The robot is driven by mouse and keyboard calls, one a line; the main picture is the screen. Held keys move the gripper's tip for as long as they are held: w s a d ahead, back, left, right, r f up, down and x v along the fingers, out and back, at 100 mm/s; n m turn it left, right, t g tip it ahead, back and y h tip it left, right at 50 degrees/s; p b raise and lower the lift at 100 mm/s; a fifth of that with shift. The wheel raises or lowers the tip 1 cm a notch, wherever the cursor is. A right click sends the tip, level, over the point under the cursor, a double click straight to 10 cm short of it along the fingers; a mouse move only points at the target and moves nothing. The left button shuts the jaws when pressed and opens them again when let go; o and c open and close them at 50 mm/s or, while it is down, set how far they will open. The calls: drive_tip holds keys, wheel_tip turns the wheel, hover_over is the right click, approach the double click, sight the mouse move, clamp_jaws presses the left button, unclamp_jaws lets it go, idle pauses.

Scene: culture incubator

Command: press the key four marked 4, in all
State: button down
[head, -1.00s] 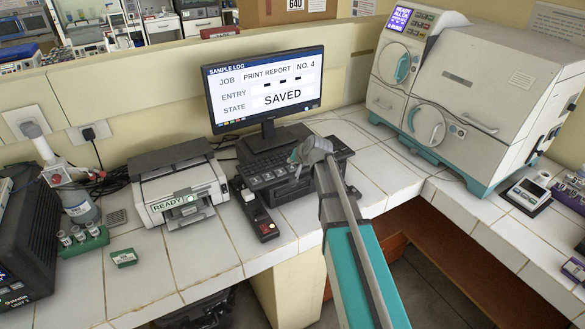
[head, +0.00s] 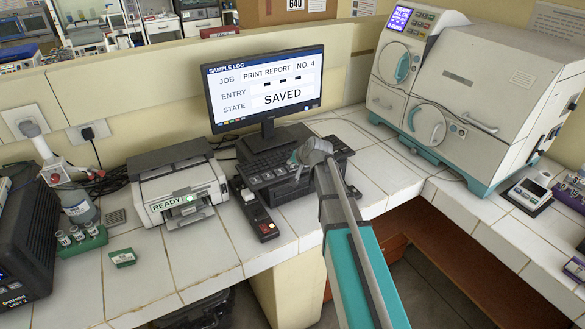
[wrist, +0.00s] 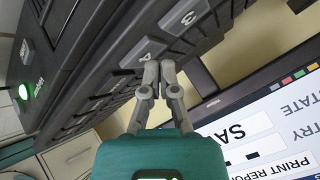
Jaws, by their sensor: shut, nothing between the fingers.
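The key marked 4 (wrist: 143,50) is a grey key on a dark key panel, partly behind my fingertips in the wrist view. The key marked 3 (wrist: 187,17) is beside it. My gripper (wrist: 158,67) is shut and empty, its fingertips right at the edge of the 4 key; I cannot tell whether they touch it. In the head view my gripper (head: 297,166) is over the right part of the key panel (head: 262,182), hiding some keys. The monitor (head: 265,88) reads PRINT REPORT NO. 4, three dashes at ENTRY, and SAVED.
A printer (head: 180,188) showing READY stands left of the panel. A large white and teal machine (head: 480,100) is at the right. The tiled counter (head: 370,190) is clear between.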

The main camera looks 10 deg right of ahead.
sight(292, 168)
drive_tip(key=shift+f+b, duration=0.35)
drive_tip(key=shift+b, duration=0.05)
idle(0.6)
drive_tip(key=shift+r, duration=0.15)
drive_tip(key=shift+r+p, duration=0.65)
drive_tip(key=shift+p, duration=0.2)
wheel_tip(292, 168, up, 5)
drive_tip(key=p, duration=0.5)
idle(0.4)
idle(0.7)
drive_tip(key=s+f+n+g+h, duration=0.2)
drive_tip(key=s+g, duration=0.2)
drive_tip(key=s, duration=1)
drive_tip(key=s+f+n+g+h, duration=0.1)
drive_tip(key=s+f+n+g, duration=0.1)
drive_tip(key=s, duration=1.2)
drive_tip(key=shift+s+d+f+g+h, duration=0.15)
drive_tip(key=shift+s+f+g+h, duration=0.25)
drive_tip(key=shift+f+g, duration=0.65)
